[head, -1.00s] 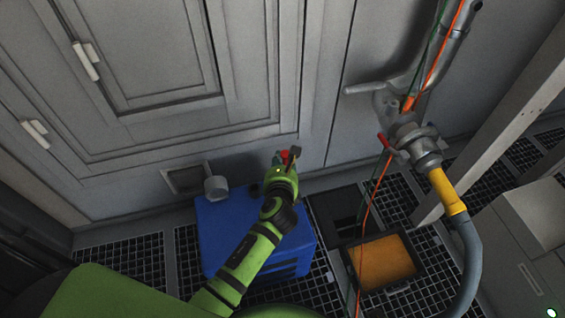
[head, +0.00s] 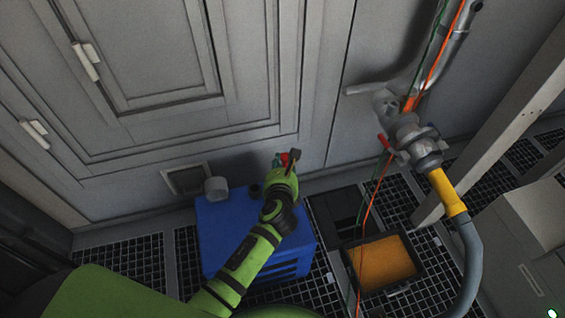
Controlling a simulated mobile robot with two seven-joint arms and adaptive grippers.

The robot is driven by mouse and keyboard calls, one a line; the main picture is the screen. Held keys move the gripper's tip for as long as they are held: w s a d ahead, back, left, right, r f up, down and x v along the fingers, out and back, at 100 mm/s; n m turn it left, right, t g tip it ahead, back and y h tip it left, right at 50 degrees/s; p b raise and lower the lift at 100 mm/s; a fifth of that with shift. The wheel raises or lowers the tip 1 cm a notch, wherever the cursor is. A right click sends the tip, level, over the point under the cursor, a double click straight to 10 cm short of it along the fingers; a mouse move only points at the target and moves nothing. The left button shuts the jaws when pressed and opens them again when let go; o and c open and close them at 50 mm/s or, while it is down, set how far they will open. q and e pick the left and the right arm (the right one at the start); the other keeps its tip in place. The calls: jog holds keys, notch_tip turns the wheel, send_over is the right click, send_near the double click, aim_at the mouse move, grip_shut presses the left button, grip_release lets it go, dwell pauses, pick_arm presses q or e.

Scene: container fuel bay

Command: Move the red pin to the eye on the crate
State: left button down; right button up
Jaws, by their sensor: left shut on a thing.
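My left gripper (head: 286,163) is above the back right part of the blue crate (head: 220,238). It is shut on the red pin (head: 285,158), of which only a small red part shows between the fingers. My green forearm covers part of the crate's top. I cannot make out the eye on the crate. A dark round fitting (head: 255,190) shows on the crate top just left of the gripper. My right gripper is not in view.
A grey cylinder (head: 216,188) stands at the crate's back left. A valve with a yellow-collared hose (head: 448,190) and hanging cables is at the right. An orange-topped tray (head: 385,262) lies right of the crate on the grating. The panelled wall is close behind.

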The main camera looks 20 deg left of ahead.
pick_arm(q)
jog(key=shift+p, duration=0.3)
jog(key=shift+f, duration=0.15)
dwell(0.6)
notch_tip(320, 180, down, 5)
jog(key=b, duration=0.4)
dwell(0.9)
jog(key=shift+p, duration=0.35)
jog(key=shift+f, duration=0.2)
dwell(0.4)
jog(key=shift+f+b, duration=0.3)
jog(key=shift+b, duration=0.05)
jog(key=c, duration=0.9)
grip_release()
